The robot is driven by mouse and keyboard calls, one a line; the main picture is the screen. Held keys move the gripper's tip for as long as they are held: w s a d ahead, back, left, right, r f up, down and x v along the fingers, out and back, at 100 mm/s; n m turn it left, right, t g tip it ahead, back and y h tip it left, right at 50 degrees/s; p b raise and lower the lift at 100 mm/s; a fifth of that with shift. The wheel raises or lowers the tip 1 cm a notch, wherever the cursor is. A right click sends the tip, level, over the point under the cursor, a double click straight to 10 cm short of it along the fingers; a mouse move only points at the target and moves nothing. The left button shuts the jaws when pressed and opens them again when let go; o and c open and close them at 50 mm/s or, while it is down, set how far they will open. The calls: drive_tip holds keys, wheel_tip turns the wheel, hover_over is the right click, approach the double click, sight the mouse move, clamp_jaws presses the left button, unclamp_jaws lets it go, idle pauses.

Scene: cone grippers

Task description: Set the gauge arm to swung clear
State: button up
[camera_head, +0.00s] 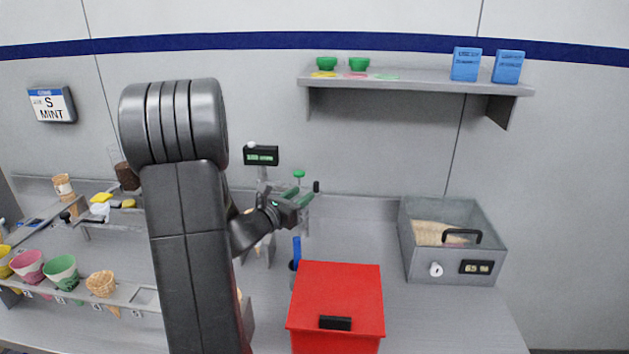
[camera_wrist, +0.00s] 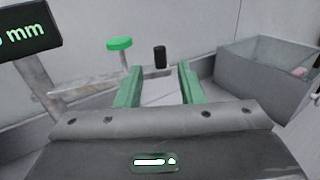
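The gauge has a dark display (camera_head: 261,155) with green digits at the back of the counter; its corner also shows in the wrist view (camera_wrist: 28,28). A grey bar, which looks like the gauge arm (camera_wrist: 85,98), runs right from below the display, passing behind my left finger. An upright black knob (camera_wrist: 160,57) stands past the fingertips, between them in the picture; it also shows in the head view (camera_head: 316,186). Whether the knob joins the bar is partly hidden. My gripper (camera_wrist: 158,82) is open and empty, its green fingers apart; it also shows in the head view (camera_head: 301,198).
A green-topped post (camera_wrist: 120,44) stands just left of the knob. A red box (camera_head: 337,300) sits in front of my gripper, with a blue-handled item (camera_head: 296,250) beside it. A grey bin (camera_head: 456,255) stands right. A shelf (camera_head: 420,84) hangs above. Cones (camera_head: 60,270) fill the left.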

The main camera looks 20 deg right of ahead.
sight(316, 182)
drive_tip(key=p+x, duration=0.2)
drive_tip(key=x, duration=0.6)
drive_tip(key=shift+c, duration=0.4)
clamp_jaws()
